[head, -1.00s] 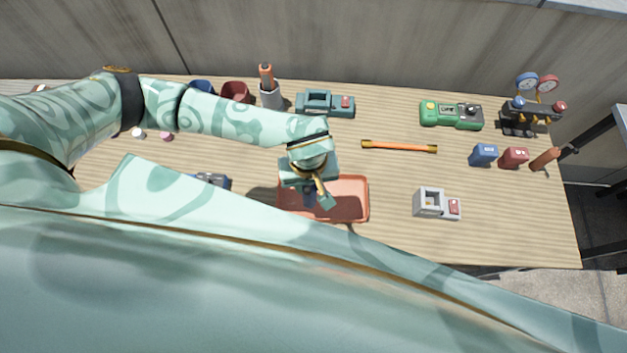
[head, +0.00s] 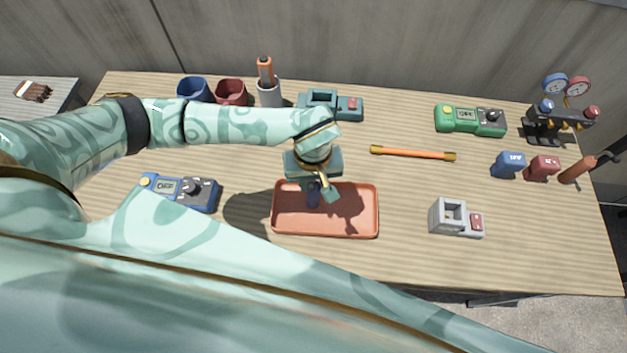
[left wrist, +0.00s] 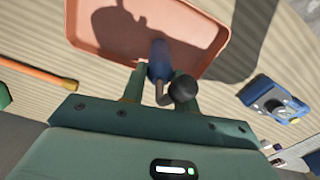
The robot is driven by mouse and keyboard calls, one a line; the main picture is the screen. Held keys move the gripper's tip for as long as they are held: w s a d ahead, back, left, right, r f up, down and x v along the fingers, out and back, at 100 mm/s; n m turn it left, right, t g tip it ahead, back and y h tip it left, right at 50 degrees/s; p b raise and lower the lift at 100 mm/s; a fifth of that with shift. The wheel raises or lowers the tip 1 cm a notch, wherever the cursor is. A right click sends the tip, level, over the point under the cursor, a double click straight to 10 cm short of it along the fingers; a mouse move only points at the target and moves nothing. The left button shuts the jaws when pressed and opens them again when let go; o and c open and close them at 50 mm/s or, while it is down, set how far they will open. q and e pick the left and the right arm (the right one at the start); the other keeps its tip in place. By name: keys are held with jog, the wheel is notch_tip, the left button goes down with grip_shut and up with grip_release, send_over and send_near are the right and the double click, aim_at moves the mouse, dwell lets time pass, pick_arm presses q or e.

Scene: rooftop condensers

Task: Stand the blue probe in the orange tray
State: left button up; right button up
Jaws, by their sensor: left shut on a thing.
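The orange tray (head: 355,222) lies flat on the table at the centre of the head view. It also shows at the top of the left wrist view (left wrist: 90,42). My left gripper (head: 320,188) is above the tray, pointing down, shut on the blue probe (head: 313,199). In the left wrist view the probe (left wrist: 159,62) is a blue cylinder between the fingers, pointing into the tray area. A grey bent part and a dark round knob sit by its near end. I cannot tell whether its lower end touches the tray floor. My right gripper is not in view.
A blue meter (head: 180,192) lies left of the tray. An orange rod (head: 413,153) and grey block (head: 448,217) lie to the right. Behind are a teal device (head: 322,102), a red cup (head: 231,93) and a holder (head: 269,92). A gauge manifold (head: 556,115) stands far right.

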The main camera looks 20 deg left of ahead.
pick_arm(q)
jog(key=o, duration=1.1)
jog(key=shift+f, duration=0.15)
notch_tip(320, 180, up, 12)
jog(key=shift+r+p, duration=0.15)
jog(key=shift+p, duration=0.7)
